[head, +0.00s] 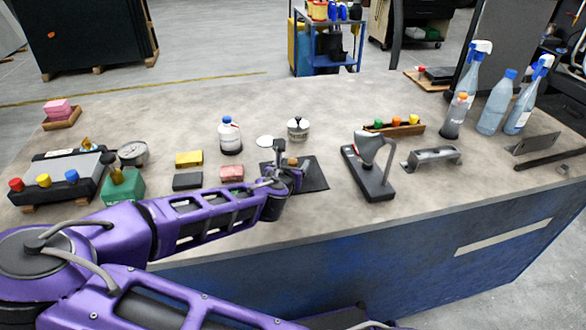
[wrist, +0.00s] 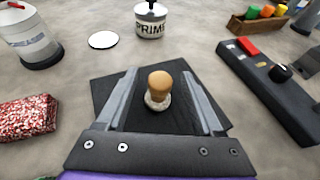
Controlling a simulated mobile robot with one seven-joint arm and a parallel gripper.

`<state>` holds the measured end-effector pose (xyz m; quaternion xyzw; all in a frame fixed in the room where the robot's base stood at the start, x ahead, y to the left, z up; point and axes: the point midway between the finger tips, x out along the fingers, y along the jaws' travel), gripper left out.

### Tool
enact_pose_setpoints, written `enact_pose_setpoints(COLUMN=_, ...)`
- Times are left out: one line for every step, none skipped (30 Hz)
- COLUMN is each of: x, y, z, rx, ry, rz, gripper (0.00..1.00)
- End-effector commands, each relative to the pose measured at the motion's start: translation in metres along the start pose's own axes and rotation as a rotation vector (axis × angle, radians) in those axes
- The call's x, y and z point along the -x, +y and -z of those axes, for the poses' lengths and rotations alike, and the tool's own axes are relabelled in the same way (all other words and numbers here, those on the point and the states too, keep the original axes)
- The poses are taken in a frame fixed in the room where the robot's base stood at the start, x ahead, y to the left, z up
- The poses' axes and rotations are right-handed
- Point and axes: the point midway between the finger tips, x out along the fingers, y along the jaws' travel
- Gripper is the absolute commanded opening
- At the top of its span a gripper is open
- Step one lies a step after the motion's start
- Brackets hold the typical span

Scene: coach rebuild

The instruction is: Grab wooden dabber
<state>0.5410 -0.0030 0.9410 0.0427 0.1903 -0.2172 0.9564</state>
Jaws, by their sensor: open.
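The wooden dabber (wrist: 159,88) has a rounded tan wooden handle and a pale, fluffy base. In the wrist view it stands upright on a dark square mat (wrist: 110,88). My gripper (wrist: 160,85) is open, with one finger on each side of the dabber and a visible gap on both sides. In the head view my gripper (head: 286,170) is low over the dark mat (head: 314,176). There, a small tan part of the dabber (head: 292,161) shows beside the gripper and the rest is hidden.
A primer tin (wrist: 150,24) and a white disc (wrist: 103,40) lie beyond the mat. A white bottle (wrist: 32,38) and a red speckled block (wrist: 28,117) are at left. A black stand (head: 368,172) is at right. Bare bench lies near the front edge.

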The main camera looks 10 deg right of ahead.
Motion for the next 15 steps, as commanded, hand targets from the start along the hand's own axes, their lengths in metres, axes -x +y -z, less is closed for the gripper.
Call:
enact_pose_setpoints(x=0.0001, y=0.0, z=-0.0002, rx=0.0, ry=0.0, rz=0.0, gripper=0.68)
enact_pose_setpoints(x=0.0, y=0.0001, z=-0.0002, rx=0.0, ry=0.0, rz=0.0, gripper=0.68)
enact_pose_setpoints(x=0.0, y=0.0, z=-0.0002, rx=0.0, ry=0.0, rz=0.0, gripper=0.61)
enact_pose_setpoints(x=0.0, y=0.0, z=-0.0002, rx=0.0, ry=0.0, rz=0.0, gripper=0.56)
enact_pose_setpoints(x=0.0, y=0.0, z=-0.0002, rx=-0.001, ry=0.0, rz=0.0, gripper=0.5)
enact_pose_setpoints(x=0.0, y=0.0, z=-0.0002, rx=-0.001, ry=0.0, rz=0.0, gripper=0.43)
enact_pose_setpoints(x=0.0, y=0.0001, z=-0.0002, rx=-0.001, ry=0.0, rz=0.0, gripper=0.38)
enact_pose_setpoints(x=0.0, y=0.0, z=-0.0002, rx=-0.001, ry=0.0, rz=0.0, gripper=0.32)
enact_pose_setpoints(x=0.0, y=0.0001, z=-0.0002, rx=-0.001, ry=0.0, rz=0.0, gripper=0.25)
enact_pose_setpoints(x=0.0, y=0.0001, z=-0.0001, rx=-0.001, ry=0.0, rz=0.0, gripper=0.2)
enact_pose_setpoints(x=-0.0001, y=0.0, z=-0.0001, rx=-0.001, ry=0.0, rz=0.0, gripper=0.14)
enact_pose_setpoints(x=-0.0001, y=0.0, z=-0.0001, rx=-0.001, ry=0.0, rz=0.0, gripper=0.07)
enact_pose_setpoints(x=-0.0001, y=0.0, z=-0.0001, rx=-0.001, ry=0.0, rz=0.0, gripper=0.02)
enact_pose_setpoints(x=-0.0001, y=0.0, z=-0.0001, rx=-0.001, ry=0.0, rz=0.0, gripper=0.0)
enact_pose_setpoints(x=-0.0001, y=0.0, z=-0.0001, rx=-0.001, ry=0.0, rz=0.0, gripper=0.0)
